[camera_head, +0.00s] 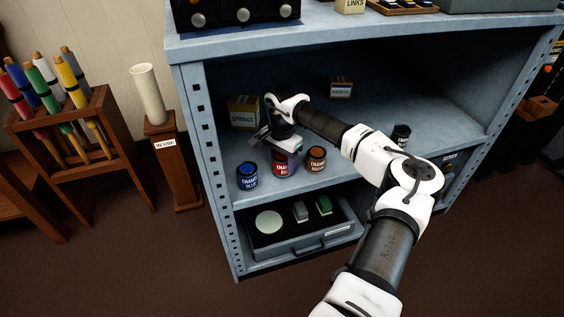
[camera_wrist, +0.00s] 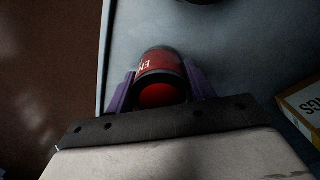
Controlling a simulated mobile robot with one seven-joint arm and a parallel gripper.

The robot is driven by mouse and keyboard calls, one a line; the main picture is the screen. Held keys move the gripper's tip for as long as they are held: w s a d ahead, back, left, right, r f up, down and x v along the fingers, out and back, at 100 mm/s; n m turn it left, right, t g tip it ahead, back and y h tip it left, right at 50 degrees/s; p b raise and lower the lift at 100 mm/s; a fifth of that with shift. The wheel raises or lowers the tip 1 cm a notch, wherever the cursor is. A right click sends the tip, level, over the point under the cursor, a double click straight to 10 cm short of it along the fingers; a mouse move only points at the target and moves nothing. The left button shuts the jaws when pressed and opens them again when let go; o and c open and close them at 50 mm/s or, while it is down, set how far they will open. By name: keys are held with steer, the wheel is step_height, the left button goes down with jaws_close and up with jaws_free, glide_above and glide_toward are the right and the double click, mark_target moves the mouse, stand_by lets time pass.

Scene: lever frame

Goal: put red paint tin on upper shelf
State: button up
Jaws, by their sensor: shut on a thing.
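The red paint tin (camera_head: 281,164) is between a blue tin (camera_head: 247,177) and a brown-orange tin (camera_head: 316,158) at the front of the cabinet's open shelf (camera_head: 355,155). My gripper (camera_head: 284,146) reaches down over the red tin from above. In the wrist view, the purple fingers of my gripper (camera_wrist: 160,88) are shut on the two sides of the red tin (camera_wrist: 160,72). The tin looks upright. I cannot tell whether its base touches the shelf. My gripper hides its top in the head view.
A springs box (camera_head: 243,112) and a smaller box (camera_head: 341,87) stand further back, and a dark tin (camera_head: 401,135) to the right. Below is an open drawer (camera_head: 305,251) with several items. The cabinet top (camera_head: 300,31) overhangs the shelf and carries boxes.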

mark_target(281, 155)
steer(key=shift+f, duration=0.2)
steer(key=shift+f, duration=0.1)
steer(key=o, duration=1.1)
step_height(281, 155, up, 12)
steer(key=shift+r+p, duration=0.1)
steer(key=shift+p, duration=0.6)
